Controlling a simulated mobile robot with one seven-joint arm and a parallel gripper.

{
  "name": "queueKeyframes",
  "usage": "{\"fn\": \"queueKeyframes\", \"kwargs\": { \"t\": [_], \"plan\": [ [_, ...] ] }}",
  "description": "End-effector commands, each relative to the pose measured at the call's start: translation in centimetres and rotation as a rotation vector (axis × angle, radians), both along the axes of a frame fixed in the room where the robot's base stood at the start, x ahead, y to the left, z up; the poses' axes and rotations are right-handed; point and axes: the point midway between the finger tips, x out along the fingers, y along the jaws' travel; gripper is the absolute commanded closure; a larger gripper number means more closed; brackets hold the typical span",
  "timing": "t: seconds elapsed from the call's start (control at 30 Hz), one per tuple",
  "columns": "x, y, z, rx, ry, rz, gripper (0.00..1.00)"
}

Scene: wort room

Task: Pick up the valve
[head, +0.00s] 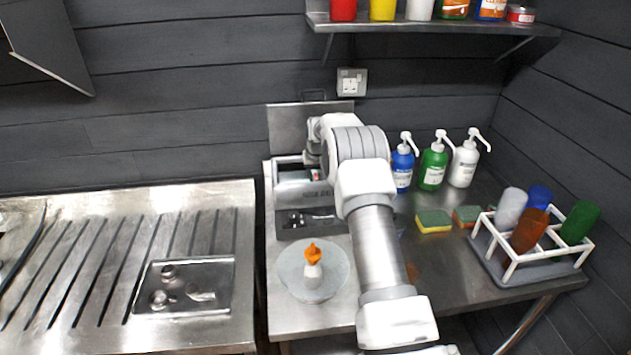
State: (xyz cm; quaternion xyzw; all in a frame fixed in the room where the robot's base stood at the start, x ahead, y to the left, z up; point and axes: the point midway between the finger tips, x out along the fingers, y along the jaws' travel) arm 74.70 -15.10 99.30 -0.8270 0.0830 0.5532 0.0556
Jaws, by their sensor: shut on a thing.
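My gripper (313,163) is at the back of the right-hand counter, small and partly hidden by my own wrist. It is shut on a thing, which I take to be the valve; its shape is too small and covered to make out. Below and in front of it is a dark grey tray (286,233) with small metal fittings in it. A second steel tray (226,300) on the left drainer holds several metal fittings, whose exact kinds I cannot tell.
A white bottle with an orange top (313,270) stands on a round grey disc (335,286). Pump bottles (433,168), sponges (433,221) and a white rack (508,268) with coloured bottles are right of my arm. A shelf (430,27) hangs above.

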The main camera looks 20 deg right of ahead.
Motion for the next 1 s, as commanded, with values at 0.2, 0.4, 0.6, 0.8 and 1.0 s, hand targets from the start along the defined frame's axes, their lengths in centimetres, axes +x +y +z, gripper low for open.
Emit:
{"fn": "queueKeyframes", "kwargs": {
  "t": [0.2, 0.4, 0.6, 0.8, 1.0],
  "plan": [
    [0.1, 0.0, 3.7, -0.002, -0.008, 0.000, 1.00],
    [-2.2, -4.5, 6.2, -0.001, -0.005, -0.005, 1.00],
    [-4.1, -8.0, 8.6, 0.000, -0.003, -0.003, 1.00],
    [-5.1, -9.9, 10.0, 0.000, -0.002, -0.002, 1.00],
    [-5.4, -10.4, 10.3, -0.001, -0.002, 0.001, 1.00]
  ]
}}
